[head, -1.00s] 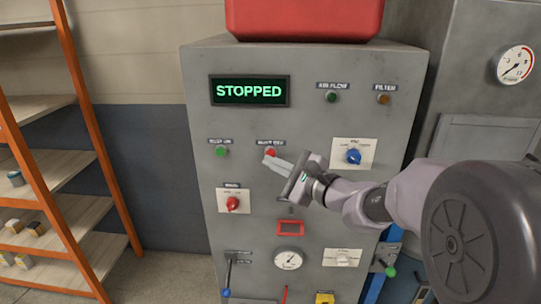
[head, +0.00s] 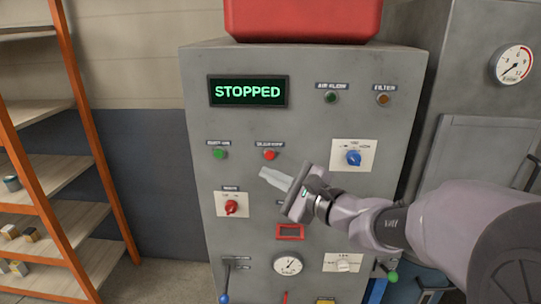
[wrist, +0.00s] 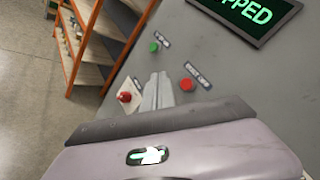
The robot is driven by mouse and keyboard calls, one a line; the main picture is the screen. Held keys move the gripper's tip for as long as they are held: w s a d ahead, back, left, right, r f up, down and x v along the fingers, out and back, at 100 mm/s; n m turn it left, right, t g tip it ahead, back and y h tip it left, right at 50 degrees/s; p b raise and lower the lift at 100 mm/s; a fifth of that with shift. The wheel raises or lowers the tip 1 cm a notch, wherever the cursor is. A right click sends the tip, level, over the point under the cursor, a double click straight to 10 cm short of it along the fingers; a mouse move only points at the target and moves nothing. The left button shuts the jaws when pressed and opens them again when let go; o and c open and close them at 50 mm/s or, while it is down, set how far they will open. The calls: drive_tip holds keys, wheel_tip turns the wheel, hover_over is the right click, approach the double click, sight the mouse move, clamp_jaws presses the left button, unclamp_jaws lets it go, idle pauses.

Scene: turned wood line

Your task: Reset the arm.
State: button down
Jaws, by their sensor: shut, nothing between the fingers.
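My gripper (head: 268,175) is shut and empty in front of the grey control cabinet (head: 330,120). Its fingertips point left, just below the red button (head: 269,155) and apart from it in the head view. In the wrist view my gripper (wrist: 157,80) shows its fingers together, between the red button (wrist: 187,84) and a red knob (wrist: 124,97). A green display (head: 248,91) reads STOPPED.
A green button (head: 219,154), a red rotary knob (head: 231,207), a blue knob (head: 353,158) and a gauge (head: 288,265) are on the panel. An orange-framed shelf (head: 85,165) stands left. A red box (head: 300,18) sits on top.

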drive_tip(key=s+a+f+n+g+h, duration=0.1)
drive_tip(key=s+f+n+g, duration=0.3)
drive_tip(key=s, duration=0.6)
drive_tip(key=s+n+g+h, duration=0.25)
drive_tip(key=s+n, duration=0.25)
drive_tip(key=s, duration=0.5)
drive_tip(key=s+d+f+n+h, duration=0.2)
drive_tip(key=s+d+f+h, duration=0.1)
drive_tip(key=d, duration=0.3)
drive_tip(key=s+d+f+n+h, duration=0.2)
drive_tip(key=s+d+f+h, duration=0.1)
drive_tip(key=s+d, duration=0.3)
drive_tip(key=shift+d, duration=0.25)
drive_tip(key=shift+h, duration=0.25)
